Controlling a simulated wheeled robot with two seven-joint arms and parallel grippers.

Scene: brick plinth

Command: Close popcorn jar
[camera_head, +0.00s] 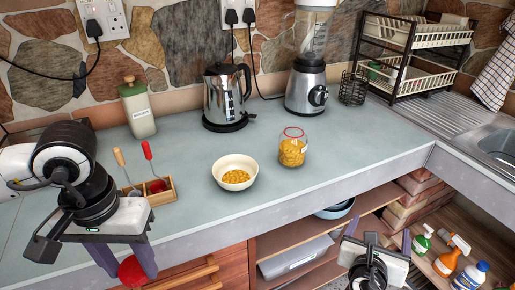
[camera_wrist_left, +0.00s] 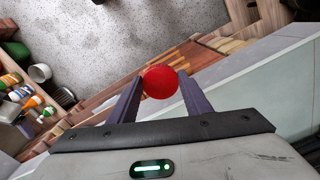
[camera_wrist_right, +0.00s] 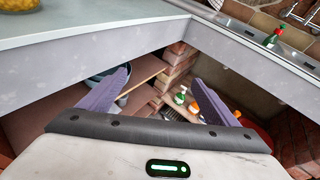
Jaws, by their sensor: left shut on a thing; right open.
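The popcorn jar (camera_head: 293,150) is clear glass with yellow kernels and a red ring at its open mouth. It stands upright on the counter, and its base shows at the top left of the right wrist view (camera_wrist_right: 18,4). My left gripper (camera_head: 134,268) is shut on a round red lid (camera_head: 131,271), held in front of the counter's edge at the left. The lid also shows between the fingers in the left wrist view (camera_wrist_left: 160,82). My right gripper (camera_head: 376,258) is open and empty, low in front of the open shelves; it also shows in the right wrist view (camera_wrist_right: 170,95).
A cream bowl of kernels (camera_head: 235,172) stands left of the jar. A wooden box (camera_head: 163,194) with red- and yellow-handled tools lies further left. A kettle (camera_head: 226,97), a blender (camera_head: 306,88) and a canister (camera_head: 138,108) stand behind. Counter right of the jar is clear.

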